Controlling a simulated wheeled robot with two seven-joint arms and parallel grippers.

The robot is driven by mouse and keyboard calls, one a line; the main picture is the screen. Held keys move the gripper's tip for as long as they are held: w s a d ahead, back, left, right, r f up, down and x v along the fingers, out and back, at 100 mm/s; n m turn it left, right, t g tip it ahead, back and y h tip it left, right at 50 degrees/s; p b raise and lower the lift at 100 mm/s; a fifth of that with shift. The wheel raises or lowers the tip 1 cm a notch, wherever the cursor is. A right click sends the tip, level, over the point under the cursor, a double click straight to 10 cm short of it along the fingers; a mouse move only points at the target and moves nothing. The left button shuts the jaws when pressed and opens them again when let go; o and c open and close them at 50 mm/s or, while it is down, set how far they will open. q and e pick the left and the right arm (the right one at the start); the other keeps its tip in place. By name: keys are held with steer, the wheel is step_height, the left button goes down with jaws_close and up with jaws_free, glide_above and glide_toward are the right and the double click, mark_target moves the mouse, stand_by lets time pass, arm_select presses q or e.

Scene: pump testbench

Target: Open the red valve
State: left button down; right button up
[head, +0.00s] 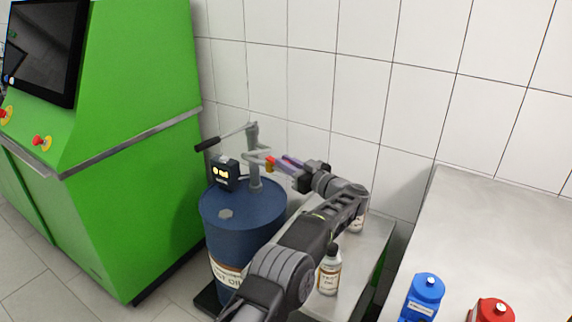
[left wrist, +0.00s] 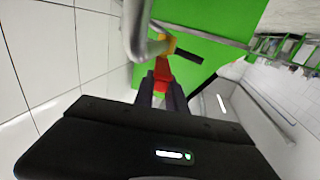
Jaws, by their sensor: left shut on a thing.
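The red valve (head: 269,164) is a small red lever on the spout of the hand pump (head: 254,158), which stands on top of the blue oil drum (head: 226,216). In the left wrist view the red valve (left wrist: 162,70) sits by a yellow part on the grey pipe (left wrist: 138,30). My left gripper (head: 280,162) reaches the valve from the right, and its fingers (left wrist: 161,90) are shut on the red lever. The fingers hide part of the lever. My right gripper is out of view.
A green test bench (head: 130,110) stands left of the drum. A black box with a lit display (head: 224,173) sits on the drum. A bottle (head: 329,272) stands beside my arm. Blue (head: 424,293) and red (head: 492,310) containers stand at the lower right. A tiled wall is behind.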

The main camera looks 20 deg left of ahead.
arm_select(q)
steer(key=shift+r, duration=0.15)
steer(key=c, duration=1.4)
jaws_free()
steer(key=shift+o, duration=0.2)
steer(key=shift+d, duration=0.1)
steer(key=b+v, duration=0.1)
steer(key=v, duration=0.6)
steer(key=shift+d, duration=0.25)
steer(key=shift+s, duration=0.1)
steer(key=shift+c, duration=0.2)
